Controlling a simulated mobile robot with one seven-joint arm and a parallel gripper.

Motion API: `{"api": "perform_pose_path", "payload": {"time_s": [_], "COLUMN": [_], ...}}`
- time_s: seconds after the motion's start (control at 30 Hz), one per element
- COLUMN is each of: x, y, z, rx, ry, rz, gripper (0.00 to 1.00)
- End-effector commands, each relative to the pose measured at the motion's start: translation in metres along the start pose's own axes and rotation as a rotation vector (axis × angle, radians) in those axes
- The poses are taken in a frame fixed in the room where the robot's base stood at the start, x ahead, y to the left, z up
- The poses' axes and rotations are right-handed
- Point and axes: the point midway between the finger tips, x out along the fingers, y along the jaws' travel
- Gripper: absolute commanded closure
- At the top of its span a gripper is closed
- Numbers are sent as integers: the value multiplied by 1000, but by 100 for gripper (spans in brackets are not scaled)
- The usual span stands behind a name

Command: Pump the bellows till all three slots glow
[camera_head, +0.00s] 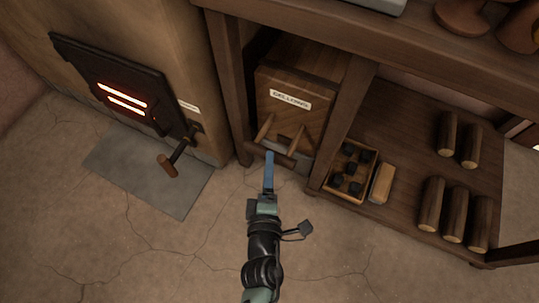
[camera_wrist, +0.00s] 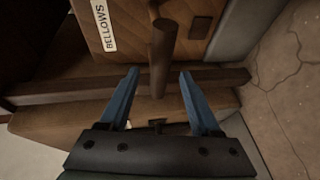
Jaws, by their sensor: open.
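The wooden bellows (camera_head: 318,97), with a "BELLOWS" label, stands in the left bay of the wooden frame. Its front handle bar (camera_head: 283,157) shows in the head view. My gripper (camera_head: 269,156) is at this handle, its blue fingers seen edge-on. In the wrist view the handle bar (camera_wrist: 161,60) runs between the two spread fingers of my gripper (camera_wrist: 160,72), with a gap on each side. The dark stove door (camera_head: 83,70) is at upper left. Two of its slots (camera_head: 123,98) glow bright orange-white; I cannot make out a third lit slot.
A lever with a wooden grip (camera_head: 168,165) sticks out beside the stove door, above a grey floor plate (camera_head: 135,172). A tray of dark lumps (camera_head: 329,189) and several logs (camera_head: 430,203) lie on the low shelf at right. The cracked floor in front is clear.

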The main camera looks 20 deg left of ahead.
Motion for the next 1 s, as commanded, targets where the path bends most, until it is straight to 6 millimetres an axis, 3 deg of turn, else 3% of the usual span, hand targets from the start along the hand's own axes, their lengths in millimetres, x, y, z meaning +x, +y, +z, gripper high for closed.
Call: {"api": "perform_pose_path", "payload": {"time_s": [0.1, 0.3, 0.67, 1.0], "x": [23, 42, 47, 47], "y": [-1, 0, 0, 0], "z": [-1, 0, 0, 0], "rx": [-1, -1, 0, 0], "ry": [3, 1, 0, 0], "rz": [2, 0, -1, -1], "gripper": [36, 36, 36, 93]}}
